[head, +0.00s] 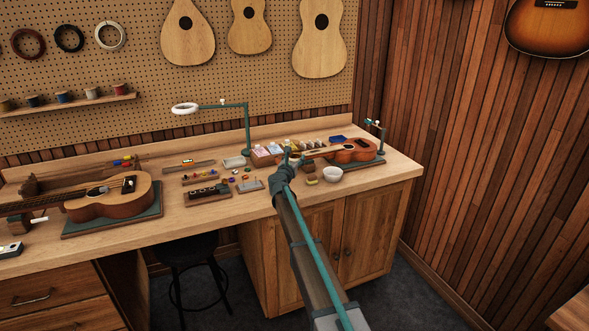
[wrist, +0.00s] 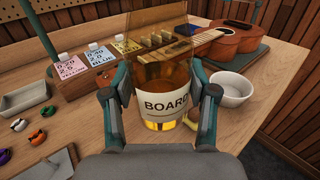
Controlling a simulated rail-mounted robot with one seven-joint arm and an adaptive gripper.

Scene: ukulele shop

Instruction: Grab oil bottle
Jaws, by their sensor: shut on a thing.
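In the wrist view, an amber see-through bottle (wrist: 164,123) with a cream label reading "BOARD" stands upright between the two fingers of my gripper (wrist: 162,108). The fingers are shut on its sides. Amber liquid shows at its bottom, and its top runs up in front of the box and ukulele behind. In the head view, my gripper (head: 291,160) is over the right part of the workbench, and the bottle is largely hidden by the gripper and too small to make out. I cannot tell whether the bottle's base touches the bench.
A white bowl (wrist: 232,88) sits close to the right of my gripper. A wooden box (wrist: 84,84) with labelled packets is behind left. A ukulele (wrist: 238,44) lies behind on a dark mat. A metal tray (wrist: 23,98) and small coloured pieces lie left. A lamp (head: 246,130) stands behind.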

